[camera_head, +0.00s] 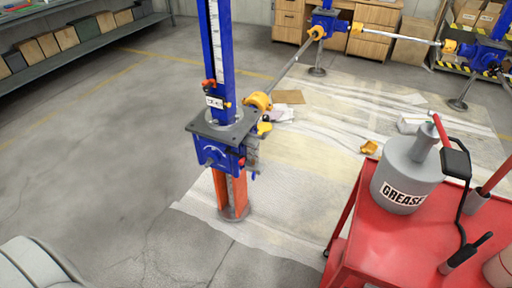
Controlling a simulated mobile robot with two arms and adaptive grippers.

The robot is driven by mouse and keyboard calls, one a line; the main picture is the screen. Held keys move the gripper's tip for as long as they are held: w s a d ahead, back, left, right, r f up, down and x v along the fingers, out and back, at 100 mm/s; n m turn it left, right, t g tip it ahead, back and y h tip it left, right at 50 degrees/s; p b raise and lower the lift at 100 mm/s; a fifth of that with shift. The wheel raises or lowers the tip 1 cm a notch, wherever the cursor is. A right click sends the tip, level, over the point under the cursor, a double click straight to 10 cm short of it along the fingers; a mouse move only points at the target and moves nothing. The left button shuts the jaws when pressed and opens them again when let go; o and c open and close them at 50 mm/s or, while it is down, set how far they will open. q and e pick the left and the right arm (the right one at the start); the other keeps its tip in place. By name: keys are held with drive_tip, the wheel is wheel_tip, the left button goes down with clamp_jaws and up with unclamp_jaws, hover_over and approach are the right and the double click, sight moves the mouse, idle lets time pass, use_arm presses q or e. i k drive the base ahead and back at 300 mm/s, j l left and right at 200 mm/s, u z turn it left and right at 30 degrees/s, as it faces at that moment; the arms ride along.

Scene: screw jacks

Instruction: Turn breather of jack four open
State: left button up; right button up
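A blue screw jack (219,150) stands upright on an orange-red pedestal (231,193) in the middle of the head view. A white scale runs up its blue column, and a small white label plate (215,102) sits below it; its text is too small to read surely. Another small red part (242,161) is on the right of the housing. I cannot tell which part is the breather or whether it is open. Neither gripper is in view.
A red cart (400,248) with a grey grease can (408,180) stands at the right. Yellow-ended shafts (293,68) link this jack to other blue jacks (325,22) behind. White sheeting (320,160) covers the floor there. The floor at left is clear (110,150).

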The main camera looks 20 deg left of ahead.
sight(266, 117)
drive_tip(key=j+u, duration=0.15)
drive_tip(key=u, duration=2.55)
drive_tip(key=i+z, duration=0.2)
drive_tip(key=i, duration=0.35)
drive_tip(key=i+z, duration=0.25)
drive_tip(key=i, duration=0.25)
drive_tip(key=i+j+z, duration=0.2)
drive_tip(key=i, duration=0.35)
drive_tip(key=i+z, duration=0.2)
drive_tip(key=i, duration=0.45)
drive_tip(key=i+j+z, duration=0.15)
drive_tip(key=i, duration=0.45)
drive_tip(key=i+j+z, duration=0.2)
drive_tip(key=i, duration=0.45)
drive_tip(key=i+l+z, duration=0.25)
drive_tip(key=i+z, duration=0.15)
drive_tip(key=i+l+z, duration=0.1)
drive_tip(key=i+z, duration=0.7)
drive_tip(key=i+j+z, duration=0.2)
drive_tip(key=i+z, duration=0.3)
drive_tip(key=z, duration=0.25)
drive_tip(key=i+z, duration=0.15)
drive_tip(key=z, duration=0.25)
drive_tip(key=i+j+z, duration=0.1)
drive_tip(key=z, duration=0.3)
drive_tip(key=i+j+z, duration=0.1)
drive_tip(key=z, duration=0.3)
